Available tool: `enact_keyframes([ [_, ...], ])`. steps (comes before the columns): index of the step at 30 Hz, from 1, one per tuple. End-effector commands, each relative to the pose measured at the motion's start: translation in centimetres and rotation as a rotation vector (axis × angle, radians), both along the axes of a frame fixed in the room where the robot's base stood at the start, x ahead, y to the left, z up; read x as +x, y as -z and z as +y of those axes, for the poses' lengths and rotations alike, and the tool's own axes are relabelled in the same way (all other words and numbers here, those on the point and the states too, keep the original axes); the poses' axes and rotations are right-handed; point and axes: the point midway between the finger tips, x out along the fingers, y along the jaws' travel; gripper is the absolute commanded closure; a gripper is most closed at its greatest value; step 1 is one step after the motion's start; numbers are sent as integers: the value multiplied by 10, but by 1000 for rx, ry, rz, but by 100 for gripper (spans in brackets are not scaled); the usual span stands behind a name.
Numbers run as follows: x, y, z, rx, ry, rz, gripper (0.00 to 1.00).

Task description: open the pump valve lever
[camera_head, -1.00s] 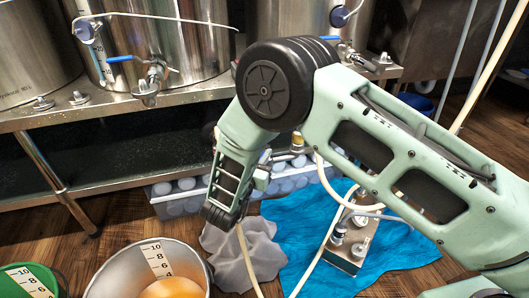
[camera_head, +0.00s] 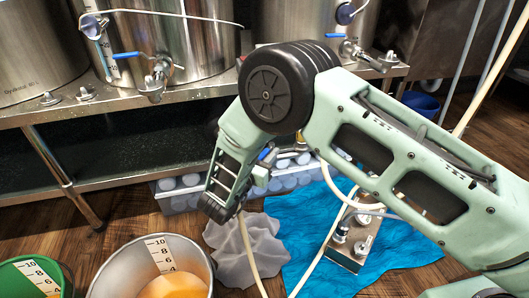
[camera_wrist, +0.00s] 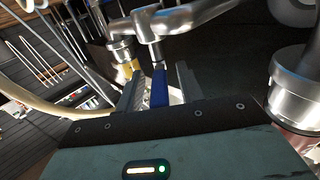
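The blue pump valve lever (camera_wrist: 159,89) lies between the two fingers of my gripper (camera_wrist: 160,92) in the wrist view. The fingers are apart, one on each side of it, and a gap shows on the right side; I cannot tell if the left finger touches it. The lever hangs from a metal valve fitting (camera_wrist: 150,24) with a yellow collar beside it. In the head view the blue lever (camera_head: 265,153) shows just beyond my gripper (camera_head: 262,178), partly hidden by my arm.
Steel kettles (camera_head: 150,40) with other blue-handled valves stand on a metal bench (camera_head: 110,106). A metal plate with fittings (camera_head: 352,243) lies on a blue tarp (camera_head: 310,215). A bucket (camera_head: 205,262) with orange liquid stands at the front. Pale hoses (camera_head: 322,240) run near my gripper.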

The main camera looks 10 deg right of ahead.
Motion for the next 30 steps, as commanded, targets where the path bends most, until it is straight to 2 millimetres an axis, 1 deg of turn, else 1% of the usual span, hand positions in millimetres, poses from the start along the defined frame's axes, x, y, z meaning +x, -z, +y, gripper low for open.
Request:
enact_keyframes([
  [5, -4, -2, 3, 1, -1, -1, 63],
  [8, -13, -3, 11, 1, -2, 2, 63],
  [11, -29, -4, 23, -1, -4, 2, 63],
  [18, -74, -4, 58, 0, -4, 1, 63],
  [24, -109, -3, 85, -1, -4, 1, 63],
  [27, -122, -2, 95, 0, -2, 1, 63],
  [30, -130, -2, 102, 0, -1, 0, 63],
])
